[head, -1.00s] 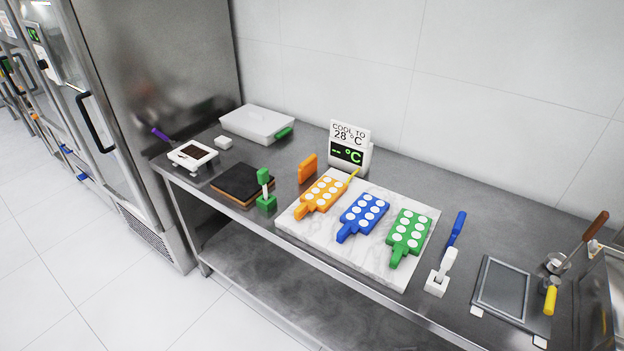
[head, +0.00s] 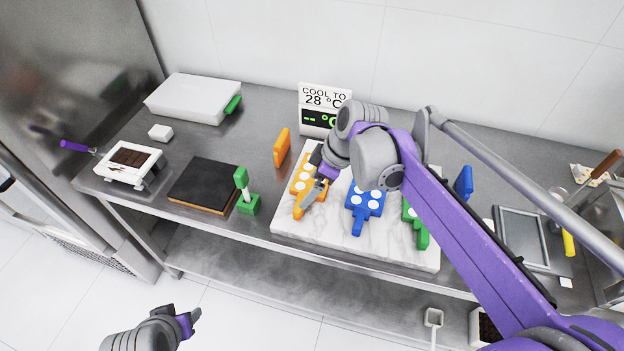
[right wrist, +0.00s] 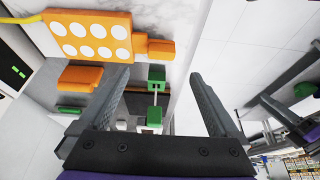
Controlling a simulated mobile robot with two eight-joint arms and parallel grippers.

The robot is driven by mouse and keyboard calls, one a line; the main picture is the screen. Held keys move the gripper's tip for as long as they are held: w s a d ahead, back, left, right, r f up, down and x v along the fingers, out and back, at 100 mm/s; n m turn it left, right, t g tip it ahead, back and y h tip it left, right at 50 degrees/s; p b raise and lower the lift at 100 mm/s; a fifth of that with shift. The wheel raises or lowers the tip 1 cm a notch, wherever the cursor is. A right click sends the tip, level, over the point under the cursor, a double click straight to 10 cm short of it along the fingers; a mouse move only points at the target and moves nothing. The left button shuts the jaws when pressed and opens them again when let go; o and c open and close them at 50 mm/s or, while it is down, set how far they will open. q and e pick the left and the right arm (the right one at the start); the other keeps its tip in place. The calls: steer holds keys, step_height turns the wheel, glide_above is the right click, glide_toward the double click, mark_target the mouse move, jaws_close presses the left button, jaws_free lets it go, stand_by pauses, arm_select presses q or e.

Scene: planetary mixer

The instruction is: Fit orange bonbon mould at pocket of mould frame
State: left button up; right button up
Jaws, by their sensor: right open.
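The orange bonbon mould (head: 303,178), with white round cavities and a handle, lies on the left part of the white marble slab (head: 330,236). It also shows at the upper left of the right wrist view (right wrist: 92,34). My right gripper (head: 314,193) is open and empty over this mould, partly hiding it. In the right wrist view, the mould's handle (right wrist: 160,49) lies beyond the spread fingers (right wrist: 158,82), apart from them. A grey rectangular frame (head: 523,238) on the right of the counter may be the mould frame; I cannot confirm its pocket. My left gripper (head: 191,318) is low at the lower left, away from the counter.
Blue (head: 364,204) and green (head: 421,237) moulds lie beside the orange one, partly behind my right arm. A temperature sign (head: 320,108) stands behind.

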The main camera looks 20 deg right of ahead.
steer(key=x, duration=0.8)
steer(key=shift+s+f, duration=0.15)
steer(key=shift+f, duration=0.15)
jaws_close()
